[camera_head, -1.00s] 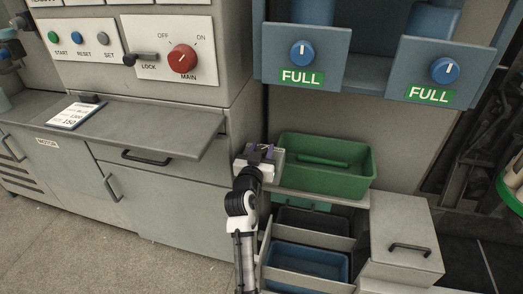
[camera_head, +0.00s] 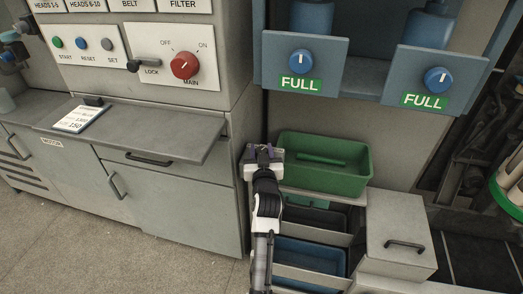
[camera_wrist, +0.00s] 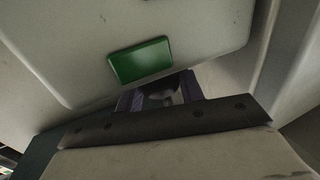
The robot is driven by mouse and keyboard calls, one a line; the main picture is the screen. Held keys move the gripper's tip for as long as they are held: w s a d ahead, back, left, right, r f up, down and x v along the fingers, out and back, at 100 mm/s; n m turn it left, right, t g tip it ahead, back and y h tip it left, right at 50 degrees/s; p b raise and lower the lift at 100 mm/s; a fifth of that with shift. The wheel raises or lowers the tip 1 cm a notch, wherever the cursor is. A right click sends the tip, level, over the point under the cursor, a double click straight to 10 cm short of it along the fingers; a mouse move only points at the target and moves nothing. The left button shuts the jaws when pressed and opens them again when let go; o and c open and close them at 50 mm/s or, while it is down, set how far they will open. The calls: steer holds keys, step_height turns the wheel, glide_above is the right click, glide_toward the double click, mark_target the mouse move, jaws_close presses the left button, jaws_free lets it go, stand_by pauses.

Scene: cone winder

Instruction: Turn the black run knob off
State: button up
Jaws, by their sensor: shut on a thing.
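My gripper (camera_head: 264,150) is low at the front of the machine, just left of the green bin. In the wrist view its two purple fingers (camera_wrist: 160,92) reach to a pale grey panel (camera_wrist: 95,50). They are shut on a small dark rounded thing (camera_wrist: 163,96), which I take for the black run knob. It is mostly hidden by the fingers and the gripper body, so its turn position cannot be read. A plain green rectangle (camera_wrist: 140,60) is on the panel just beyond the fingertips. No RUN lettering is readable.
The green bin (camera_head: 355,186) is close to the right of my gripper. Open trays, one a blue tray (camera_head: 308,257), and a grey drawer box (camera_head: 395,230) are below. A grey worktop (camera_head: 150,138) juts out at left. The red MAIN knob (camera_head: 184,66) is above it. Floor is clear at lower left.

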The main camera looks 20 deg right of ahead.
steer(key=y+b, duration=0.1)
steer(key=n+y+b, duration=0.1)
steer(key=b, duration=0.1)
steer(key=shift+d+f+b, duration=0.1)
steer(key=shift+f+b, duration=0.2)
steer(key=shift+f, duration=0.1)
steer(key=n+y+b, duration=0.2)
steer(key=b, duration=0.2)
steer(key=shift+t+y, duration=0.3)
steer(key=n+y+b, duration=0.2)
steer(key=y+b, duration=0.1)
steer(key=shift+r+b, duration=0.2)
steer(key=shift+b, duration=0.15)
steer(key=shift+r+y, duration=0.15)
steer(key=shift+y, duration=0.25)
steer(key=o, duration=0.9)
steer(key=shift+s, duration=0.1)
